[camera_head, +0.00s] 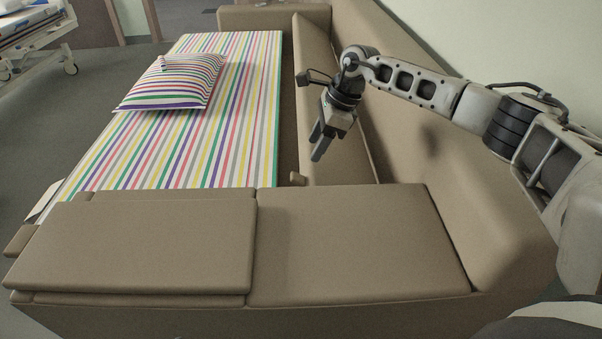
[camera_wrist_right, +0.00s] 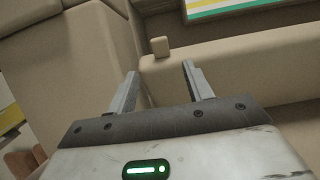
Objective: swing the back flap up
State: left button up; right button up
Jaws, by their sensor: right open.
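The long tan panel (camera_head: 318,90) between the striped mattress and the sofa backrest looks like the back flap. It lies low along the backrest. A small tan knob (camera_head: 297,178) is at its near left end. In the right wrist view the knob (camera_wrist_right: 160,47) stands on the edge of a tan panel (camera_wrist_right: 225,62), ahead of the fingertips. My right gripper (camera_head: 319,146) hangs above the panel's near part, fingers pointing down. In the right wrist view my right gripper (camera_wrist_right: 160,72) is open with nothing between the fingers. My left gripper is not in view.
The striped mattress (camera_head: 190,135) with a striped pillow (camera_head: 178,80) lies left of the panel. Tan seat cushions (camera_head: 345,235) cross the front, and the backrest (camera_head: 400,120) rises at the right. A hospital bed (camera_head: 35,40) stands far left; the floor there is clear.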

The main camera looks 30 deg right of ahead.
aim_at(298, 176)
jog(key=b+x, duration=0.1)
jog(key=x, duration=0.7)
jog(key=shift+b, duration=0.35)
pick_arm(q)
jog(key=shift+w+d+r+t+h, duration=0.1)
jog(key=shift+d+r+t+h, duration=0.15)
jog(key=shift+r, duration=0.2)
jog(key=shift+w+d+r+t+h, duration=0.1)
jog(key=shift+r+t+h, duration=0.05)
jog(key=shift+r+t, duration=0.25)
pick_arm(e)
jog(key=shift+w+a+f, duration=0.1)
jog(key=shift+a+f, duration=0.15)
jog(key=shift+f, duration=0.35)
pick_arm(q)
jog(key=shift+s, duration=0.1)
pick_arm(e)
grip_shut()
